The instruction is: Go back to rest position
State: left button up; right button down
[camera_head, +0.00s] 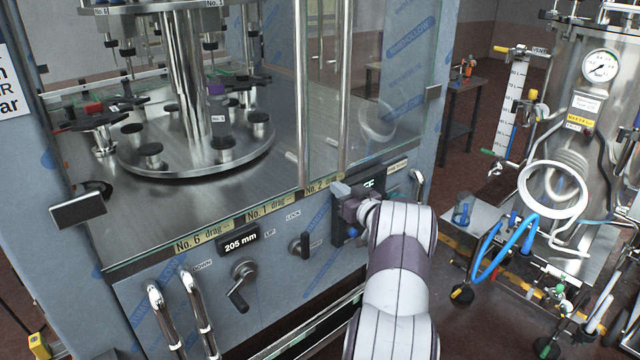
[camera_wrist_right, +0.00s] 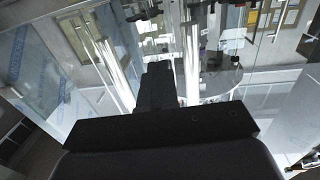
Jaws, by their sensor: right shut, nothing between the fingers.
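My right arm reaches up from the lower right in the head view. Its gripper (camera_head: 345,193) is shut and empty, in front of the small control panel (camera_head: 372,187) on the filler's front. I cannot tell whether it touches the panel. In the wrist view the dark gripper (camera_wrist_right: 157,80) points towards the glass and bright metal bars of the machine. The filmwrapped filler (camera_head: 150,290) has a glass enclosure with a round steel turntable (camera_head: 140,165) inside. My left gripper is not in view.
A crank handle (camera_head: 240,285) and a lock knob (camera_head: 300,245) stick out of the front panel. Curved door handles (camera_head: 197,312) stand at the lower left. A steel tank (camera_head: 580,110) with blue hoses (camera_head: 505,245) stands at the right, with some floor between.

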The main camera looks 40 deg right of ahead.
jog(key=s+d+f+m+g+h, duration=0.1)
jog(key=s+f+m+g+h, duration=0.15)
jog(key=f+g, duration=0.2)
jog(key=s+f+m+g+h, duration=0.1)
jog(key=s+f+g, duration=0.3)
jog(key=f, duration=0.2)
jog(key=s+a+r+n+g+y+p, duration=0.1)
jog(key=s+a, duration=0.4)
jog(key=a, duration=1)
jog(key=s+a+r+n+g+y+p, duration=0.1)
jog(key=s+a+r+n+g+y, duration=0.1)
jog(key=a, duration=1.3)
jog(key=s+a+r+n+g+y+p, duration=0.1)
jog(key=s+a+n+g+y+p, duration=0.1)
jog(key=s+a+g, duration=0.3)
jog(key=shift+s+a+r+n+y, duration=0.35)
jog(key=shift+s+a+y, duration=1.1)
jog(key=shift+a, duration=3.5)
